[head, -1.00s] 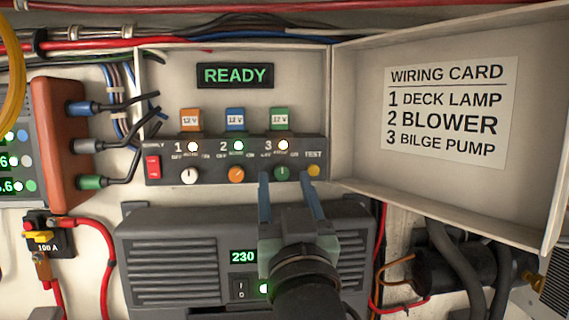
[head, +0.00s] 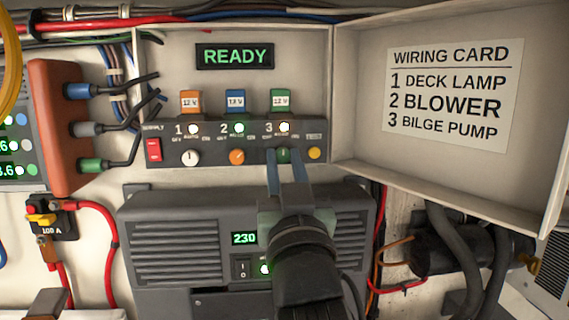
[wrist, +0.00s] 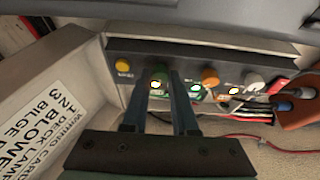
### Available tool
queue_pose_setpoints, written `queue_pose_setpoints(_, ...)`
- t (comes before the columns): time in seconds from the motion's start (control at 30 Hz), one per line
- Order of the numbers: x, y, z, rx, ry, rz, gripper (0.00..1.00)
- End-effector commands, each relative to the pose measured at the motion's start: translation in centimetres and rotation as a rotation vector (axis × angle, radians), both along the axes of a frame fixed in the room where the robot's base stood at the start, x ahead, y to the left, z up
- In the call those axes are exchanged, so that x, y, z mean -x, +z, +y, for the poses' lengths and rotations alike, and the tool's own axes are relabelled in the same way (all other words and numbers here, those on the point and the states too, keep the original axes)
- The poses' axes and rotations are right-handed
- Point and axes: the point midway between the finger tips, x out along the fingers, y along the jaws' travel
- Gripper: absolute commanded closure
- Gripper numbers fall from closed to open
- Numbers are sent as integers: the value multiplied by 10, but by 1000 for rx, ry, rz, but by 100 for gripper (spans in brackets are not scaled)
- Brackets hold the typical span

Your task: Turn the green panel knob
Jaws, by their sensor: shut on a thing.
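The green panel knob (head: 284,155) sits under number 3 on the dark switch panel (head: 215,143). It also shows in the wrist view (wrist: 160,75), partly hidden between the fingers. My gripper (head: 285,158) has one finger on each side of the knob and is shut on it. In the wrist view my gripper (wrist: 158,82) reaches up to the panel. The white knob (head: 190,158) is under number 1, and the orange knob (head: 237,157) is under number 2 and tilted. The lamps beside the three numbers are lit. The display (head: 234,56) reads READY.
A yellow button (head: 314,153) sits close right of my gripper. A red supply switch (head: 153,149) is at the panel's left end. The open cover with the wiring card (head: 455,95) stands to the right. A grey inverter unit (head: 175,250) lies below, behind my arm.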

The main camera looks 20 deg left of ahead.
Motion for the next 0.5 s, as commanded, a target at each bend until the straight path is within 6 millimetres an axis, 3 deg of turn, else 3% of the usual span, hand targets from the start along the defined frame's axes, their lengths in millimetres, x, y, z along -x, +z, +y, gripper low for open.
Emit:
queue_pose_setpoints(0.27,0,-3,-1,46,0,-20,100)
queue_pose_setpoints(0.5,0,-5,-2,186,-2,-82,100)
